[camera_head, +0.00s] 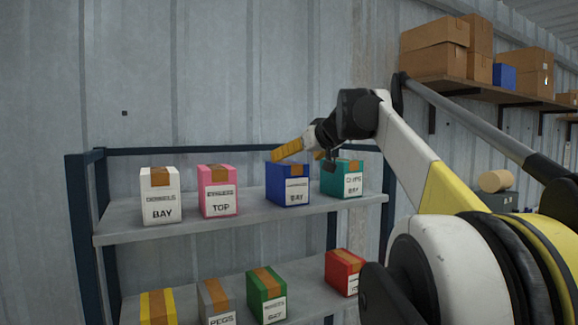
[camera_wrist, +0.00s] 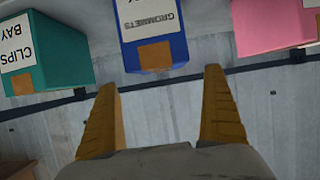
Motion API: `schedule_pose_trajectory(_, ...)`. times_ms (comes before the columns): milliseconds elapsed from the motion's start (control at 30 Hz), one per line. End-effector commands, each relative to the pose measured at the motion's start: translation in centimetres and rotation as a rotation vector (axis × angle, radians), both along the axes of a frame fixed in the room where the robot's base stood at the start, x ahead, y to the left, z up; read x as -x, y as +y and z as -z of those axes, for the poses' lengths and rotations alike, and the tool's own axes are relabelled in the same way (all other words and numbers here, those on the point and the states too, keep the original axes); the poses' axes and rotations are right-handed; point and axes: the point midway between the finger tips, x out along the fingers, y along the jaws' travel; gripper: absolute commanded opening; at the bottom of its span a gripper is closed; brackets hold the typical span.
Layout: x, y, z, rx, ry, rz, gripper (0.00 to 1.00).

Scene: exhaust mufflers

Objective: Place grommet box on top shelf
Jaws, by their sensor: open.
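The grommet box is the blue box (camera_head: 288,183) with brown tape and a white label. It stands upright on the top shelf (camera_head: 250,205), between a pink box (camera_head: 216,177) and a teal box (camera_head: 340,184). In the wrist view, which is upside down, the blue box (camera_wrist: 150,35) shows its label reading GROMMETS. My gripper (camera_head: 288,150) is at the blue box's top edge in the head view. In the wrist view my gripper's yellow fingers (camera_wrist: 160,84) are spread apart and empty, with the box just past the fingertips. Contact cannot be told.
A white box (camera_head: 159,208) stands at the shelf's left. The lower shelf (camera_head: 187,300) holds yellow, grey, green and red boxes. A wall shelf (camera_head: 470,88) with cardboard boxes is at the upper right. Shelf surface between the white and pink boxes is bare.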

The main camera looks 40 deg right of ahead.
Motion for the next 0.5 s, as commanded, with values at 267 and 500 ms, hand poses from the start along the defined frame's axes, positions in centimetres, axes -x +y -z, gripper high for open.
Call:
schedule_pose_trajectory(267, 4.4, 1.0, -1.8, 0.000, -0.001, 0.001, 0.98)
schedule_pose_trajectory(500, 5.2, 1.3, -2.2, 0.000, 0.000, -0.001, 0.98)
